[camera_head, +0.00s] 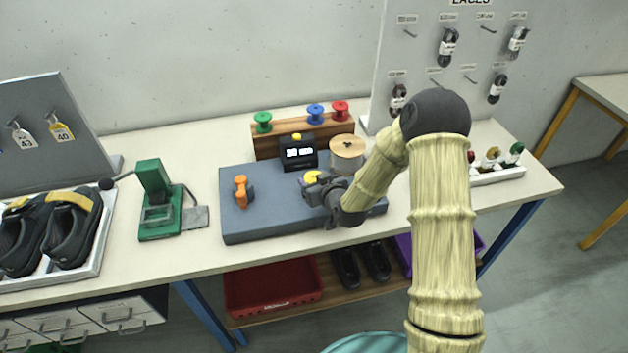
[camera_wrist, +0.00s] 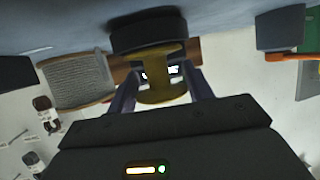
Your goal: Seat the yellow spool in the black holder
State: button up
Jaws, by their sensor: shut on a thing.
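The yellow spool (camera_head: 311,177) is over the blue-grey mat, between the fingers of my gripper (camera_head: 318,190). In the wrist view the picture is upside down; the spool (camera_wrist: 165,80) shows upright between my two fingers (camera_wrist: 165,92), which are shut on it. The black holder (camera_wrist: 148,32) is a dark round piece on the mat, directly below the spool in that view. The spool's lower flange overlaps or meets the holder's edge; I cannot tell whether it is inside or just above. In the head view the holder is hidden or merges with my dark gripper.
The mat (camera_head: 270,220) also bears an orange-handled fixture (camera_head: 241,190). A black box with a lit display (camera_head: 299,152) and a wooden-flanged grey spool (camera_head: 346,146) stand behind. A wooden rack (camera_head: 275,142) holds green, blue and red spools. A green press (camera_head: 155,195) stands left.

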jog(key=shift+f+b, duration=0.6)
jog(key=o, duration=0.7)
jog(key=shift+s+r, duration=0.1)
jog(key=v, duration=1)
jog(key=shift+s+d+r, duration=0.2)
jog(key=shift+s, duration=0.1)
dwell(0.5)
dwell(0.6)
